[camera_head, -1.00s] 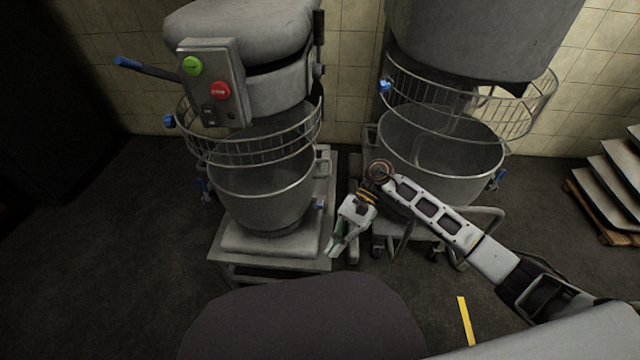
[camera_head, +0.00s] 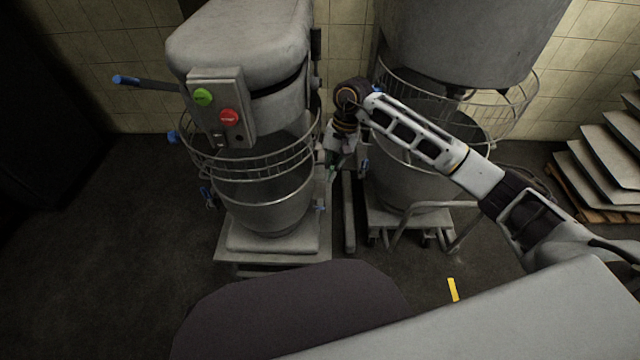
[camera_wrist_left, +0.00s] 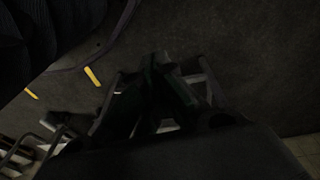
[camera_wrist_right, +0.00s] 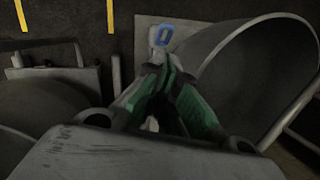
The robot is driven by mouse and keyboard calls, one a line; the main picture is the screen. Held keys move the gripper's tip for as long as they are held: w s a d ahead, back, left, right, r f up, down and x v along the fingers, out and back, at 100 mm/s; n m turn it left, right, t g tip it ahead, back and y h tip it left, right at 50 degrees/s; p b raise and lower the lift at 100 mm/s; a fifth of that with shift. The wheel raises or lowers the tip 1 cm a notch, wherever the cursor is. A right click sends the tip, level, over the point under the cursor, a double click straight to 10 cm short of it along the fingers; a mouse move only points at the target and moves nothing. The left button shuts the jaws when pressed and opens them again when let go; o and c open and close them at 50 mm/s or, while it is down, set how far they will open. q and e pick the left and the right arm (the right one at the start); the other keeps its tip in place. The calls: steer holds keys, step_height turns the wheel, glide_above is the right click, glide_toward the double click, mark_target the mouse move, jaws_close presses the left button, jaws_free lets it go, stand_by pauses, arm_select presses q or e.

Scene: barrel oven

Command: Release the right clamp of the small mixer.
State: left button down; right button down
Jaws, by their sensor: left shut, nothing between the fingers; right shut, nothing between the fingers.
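The small mixer (camera_head: 245,75) stands at the left in the head view, with its steel bowl (camera_head: 265,205) under a wire guard (camera_head: 255,160). Its right clamp (camera_head: 321,206) is a small blue-handled part at the bowl's right side. In the right wrist view the clamp's blue loop handle (camera_wrist_right: 165,36) lies just beyond my fingertips, with an apparent small gap. My right gripper (camera_head: 333,168) is shut and empty, pointing down above the clamp; its green fingers (camera_wrist_right: 166,68) are together. My left gripper (camera_wrist_left: 163,70) is shut and empty over dark floor, outside the head view.
A larger mixer (camera_head: 470,40) stands close at the right, its bowl (camera_head: 400,175) on a wheeled trolley (camera_head: 410,220). My right arm passes in front of it. The gap between the mixers is narrow. Trays (camera_head: 600,160) are stacked at the far right.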

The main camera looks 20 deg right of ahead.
arm_select(q)
steer(key=shift+a+r, duration=0.1)
arm_select(e)
steer(key=shift+w+d+r, duration=0.15)
steer(key=shift+w+r, duration=0.1)
steer(key=shift+r, duration=0.05)
steer(key=shift+f, duration=0.1)
